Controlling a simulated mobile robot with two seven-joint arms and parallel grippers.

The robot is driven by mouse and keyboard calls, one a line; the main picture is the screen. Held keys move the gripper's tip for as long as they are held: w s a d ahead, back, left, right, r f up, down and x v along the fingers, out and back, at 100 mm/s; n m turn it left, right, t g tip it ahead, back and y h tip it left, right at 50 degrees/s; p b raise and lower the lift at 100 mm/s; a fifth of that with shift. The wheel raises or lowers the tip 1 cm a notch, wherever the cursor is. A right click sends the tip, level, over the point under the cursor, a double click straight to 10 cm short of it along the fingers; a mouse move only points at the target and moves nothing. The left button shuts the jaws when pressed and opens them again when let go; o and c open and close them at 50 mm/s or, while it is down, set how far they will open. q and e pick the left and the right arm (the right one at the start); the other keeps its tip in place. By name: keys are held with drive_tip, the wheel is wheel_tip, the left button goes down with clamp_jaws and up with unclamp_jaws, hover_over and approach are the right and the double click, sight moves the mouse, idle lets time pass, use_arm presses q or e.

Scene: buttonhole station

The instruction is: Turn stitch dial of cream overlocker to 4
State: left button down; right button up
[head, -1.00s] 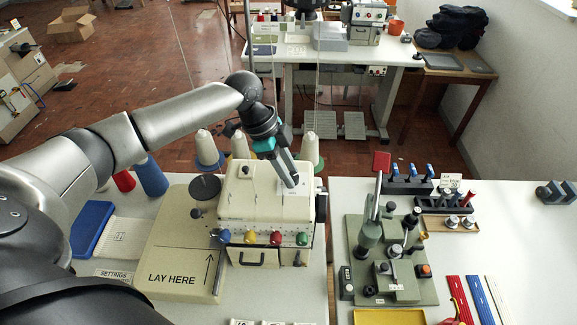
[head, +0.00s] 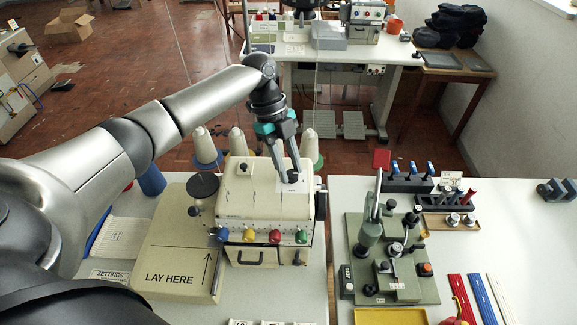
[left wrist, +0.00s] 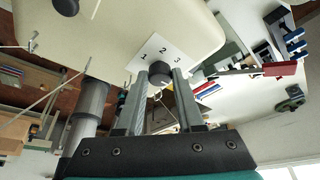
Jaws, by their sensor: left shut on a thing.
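The cream overlocker (head: 265,205) stands at the middle of the near table. Its stitch dial, a dark round knob, sits on a white plate on the machine's top. In the left wrist view the dial (left wrist: 160,72) is between my fingertips, and the white plate (left wrist: 154,48) shows 1, 2 and 3. No 4 is visible there; the right finger covers that side. I cannot read where the dial points. My left gripper (head: 289,175), also in the left wrist view (left wrist: 160,80), reaches down from above and is shut on the dial. My right gripper is not in view.
A second black knob (head: 243,167) sits left on the machine's top. Thread cones (head: 238,143) stand behind it, with thin upright threads near my arm. A LAY HERE board (head: 172,270) lies left. A green press fixture (head: 390,260) stands right, across a gap between tables.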

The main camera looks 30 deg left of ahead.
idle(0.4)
use_arm(q)
drive_tip(key=c, duration=0.5)
unclamp_jaws()
drive_tip(key=shift+r, duration=0.1)
drive_tip(key=b+v, duration=0.1)
drive_tip(key=v, duration=1.4)
drive_tip(key=shift+d+r+b, duration=0.1)
drive_tip(key=shift+b, duration=0.2)
